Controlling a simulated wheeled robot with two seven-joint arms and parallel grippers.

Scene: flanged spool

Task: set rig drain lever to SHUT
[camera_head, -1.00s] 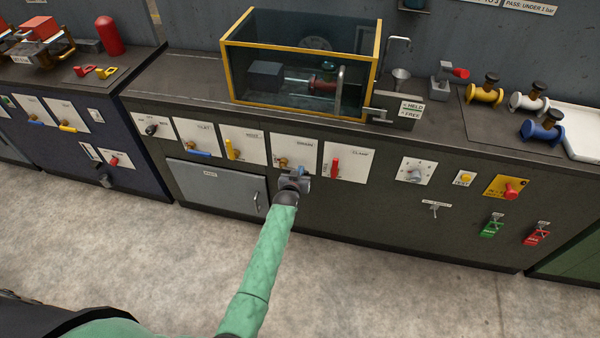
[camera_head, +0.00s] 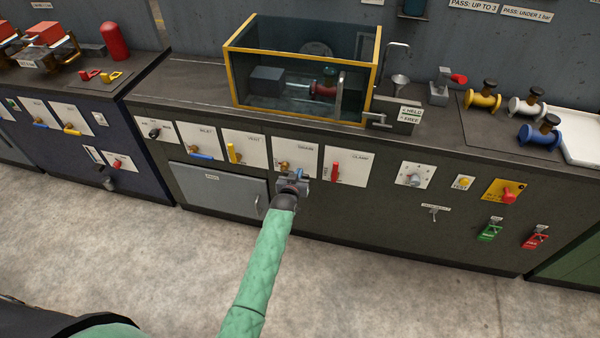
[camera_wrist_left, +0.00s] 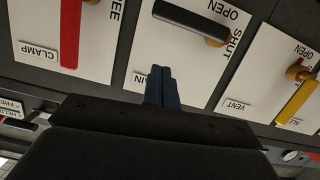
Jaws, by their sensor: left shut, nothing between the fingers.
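The drain panel (camera_head: 297,153) is a white plate on the front of the dark bench. Its lever has a brass pivot (camera_head: 283,163) and a dark handle (camera_wrist_left: 190,22), which runs to the right of the pivot in the head view. In the left wrist view the words OPEN and SHUT stand near the pivot end; I cannot tell the lever's setting. My left gripper (camera_head: 299,174) is at the lower edge of this panel. Its fingertips (camera_wrist_left: 161,72) are together and empty, apart from the handle in the wrist view. My right gripper is not in view.
The vent panel with a yellow lever (camera_head: 233,153) and the clamp panel with a red lever (camera_head: 335,170) flank the drain panel. A grey cabinet door (camera_head: 215,190) lies below left. A yellow-framed tank (camera_head: 236,50) stands on the bench. The floor in front is clear.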

